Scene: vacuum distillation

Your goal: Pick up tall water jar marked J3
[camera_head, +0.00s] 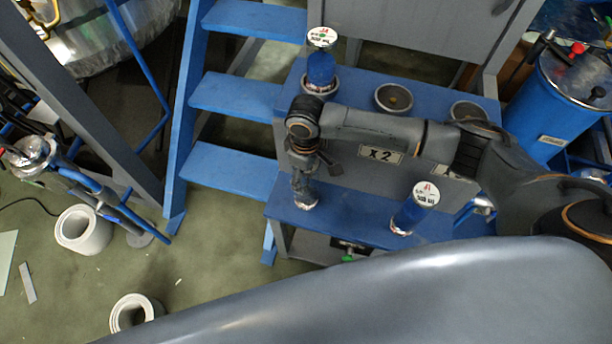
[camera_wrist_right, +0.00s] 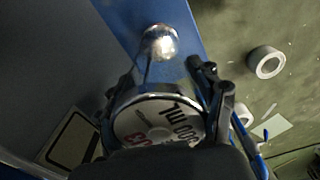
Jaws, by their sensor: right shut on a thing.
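My right gripper (camera_head: 304,178) points down over the left end of the blue lower step. In the right wrist view its fingers (camera_wrist_right: 165,90) are shut on a tall jar with a round white lid (camera_wrist_right: 150,122). The lid carries "500 ML" and a partly hidden red mark, which I cannot fully read. The jar's narrow see-through body ends in a shiny silvery base (camera_wrist_right: 160,42), also visible in the head view (camera_head: 306,202). I cannot tell whether the base touches the step. My left gripper is not in view.
A blue jar with a white lid (camera_head: 415,208) stands on the lower step at right. Another blue jar (camera_head: 320,70) stands in a holder on the upper shelf, beside empty round holders (camera_head: 393,98). Blue stairs (camera_head: 235,95) rise at left; white rings (camera_head: 84,230) lie on the floor.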

